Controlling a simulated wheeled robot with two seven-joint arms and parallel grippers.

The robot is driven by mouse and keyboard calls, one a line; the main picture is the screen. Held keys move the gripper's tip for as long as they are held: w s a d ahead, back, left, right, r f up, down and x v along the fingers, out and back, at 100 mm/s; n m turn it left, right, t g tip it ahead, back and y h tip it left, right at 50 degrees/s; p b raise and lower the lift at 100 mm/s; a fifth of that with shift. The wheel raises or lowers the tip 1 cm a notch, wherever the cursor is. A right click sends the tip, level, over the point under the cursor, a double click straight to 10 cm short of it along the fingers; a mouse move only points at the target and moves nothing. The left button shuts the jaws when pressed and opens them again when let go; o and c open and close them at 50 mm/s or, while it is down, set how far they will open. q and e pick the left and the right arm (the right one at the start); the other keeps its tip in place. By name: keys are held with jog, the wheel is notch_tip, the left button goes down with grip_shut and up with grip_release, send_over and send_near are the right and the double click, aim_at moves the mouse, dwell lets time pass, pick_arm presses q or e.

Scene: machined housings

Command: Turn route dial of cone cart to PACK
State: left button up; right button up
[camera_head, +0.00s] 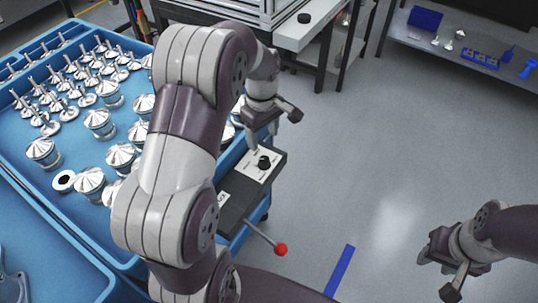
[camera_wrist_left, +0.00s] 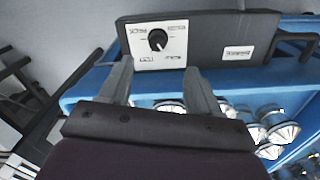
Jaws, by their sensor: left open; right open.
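The route dial is a black knob (camera_head: 263,163) on a white label plate at the end of the blue cone cart (camera_head: 228,166). In the left wrist view the knob (camera_wrist_left: 157,40) sits on the plate with small labels around it, too blurred to read surely. A pale pointer mark on the knob seems to face the lower right there. My left gripper (camera_head: 262,143) is open just above the panel, and its fingers (camera_wrist_left: 160,80) are apart from the knob, which shows beyond their tips. My right gripper (camera_head: 446,274) is open and empty over the floor at lower right.
A lever with a red ball (camera_head: 281,249) sticks out beside the dial's dark box (camera_head: 240,197). Metal cones (camera_head: 99,122) and stemmed parts fill the cart. A blue floor strip (camera_head: 340,270) lies on open grey floor. A shelf (camera_head: 465,62) with blue items stands at upper right.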

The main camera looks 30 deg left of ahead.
aim_at(264, 159)
pick_arm(q)
notch_tip(264, 159, down, 10)
jog(key=shift+w+r+b, duration=0.15)
jog(key=shift+r+b, duration=0.1)
jog(key=shift+b, duration=0.05)
jog(key=shift+w+f, duration=0.1)
jog(key=shift+f, duration=0.3)
jog(key=c, duration=1)
jog(key=shift+c, duration=0.2)
